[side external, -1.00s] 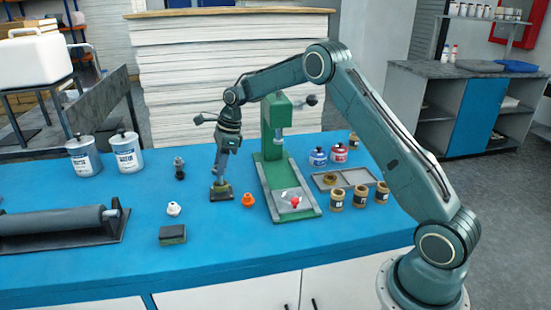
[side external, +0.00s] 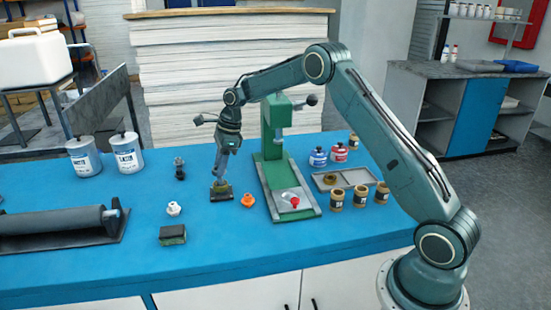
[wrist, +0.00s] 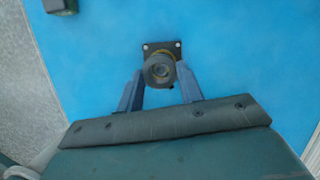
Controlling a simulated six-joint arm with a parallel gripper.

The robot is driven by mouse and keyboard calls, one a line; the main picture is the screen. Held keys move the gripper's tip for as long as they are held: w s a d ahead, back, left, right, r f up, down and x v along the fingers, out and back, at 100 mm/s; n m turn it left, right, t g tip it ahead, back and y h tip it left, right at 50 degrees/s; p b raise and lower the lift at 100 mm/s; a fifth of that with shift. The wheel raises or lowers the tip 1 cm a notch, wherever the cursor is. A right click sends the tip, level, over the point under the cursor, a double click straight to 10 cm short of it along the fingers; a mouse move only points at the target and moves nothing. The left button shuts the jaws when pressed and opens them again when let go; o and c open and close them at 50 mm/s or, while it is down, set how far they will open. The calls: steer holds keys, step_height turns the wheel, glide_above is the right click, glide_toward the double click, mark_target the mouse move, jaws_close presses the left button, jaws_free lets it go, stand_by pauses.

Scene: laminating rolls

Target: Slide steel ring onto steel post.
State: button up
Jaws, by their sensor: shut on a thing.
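The steel post (wrist: 159,69) shows in the wrist view as a dark round end, standing on a small dark square plate with bolts at its corners. The plate (side external: 221,197) lies on the blue bench in the side view. My gripper (side external: 221,181) points down just above this plate, its fingers to either side of the post.
A green press (side external: 271,145) stands close on the right. An orange fitting (side external: 247,201), a white fitting (side external: 173,209) and a dark block (side external: 172,235) lie nearby. A dark fitting (side external: 179,168) stands behind left. A roller (side external: 55,220) is far left.

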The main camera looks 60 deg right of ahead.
steer(key=shift+f, duration=1.7)
stand_by(0.8)
steer(key=o, duration=1.6)
steer(key=shift+r, duration=0.2)
steer(key=shift+r, duration=4.35)
steer(key=shift+r, duration=0.1)
